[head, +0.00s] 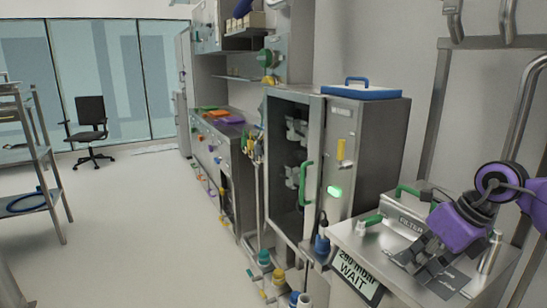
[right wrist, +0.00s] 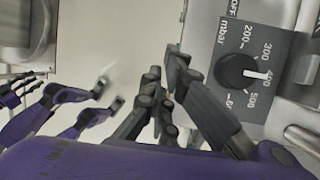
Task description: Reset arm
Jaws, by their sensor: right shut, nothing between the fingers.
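My right gripper (head: 428,262) is at the right of the head view, over the sloped top of a steel machine. Its dark fingers are shut with nothing between them. In the right wrist view the fingers (right wrist: 166,92) are beside a black knob (right wrist: 238,73) with a mbar scale, apart from it. The knob's white mark points right. The gripper hides part of the machine's top in the head view. My left gripper is not in the head view. Purple and dark shapes at the left of the right wrist view look like reflections in the steel.
The steel machine (head: 345,240) has a green-handled filter drawer and a display (head: 355,275) reading WAIT. A steel cabinet (head: 383,150) with a green door handle and a blue-white tray (head: 360,91) on top stands behind. Open floor lies left, with a chair (head: 89,120) and shelf cart (head: 50,170).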

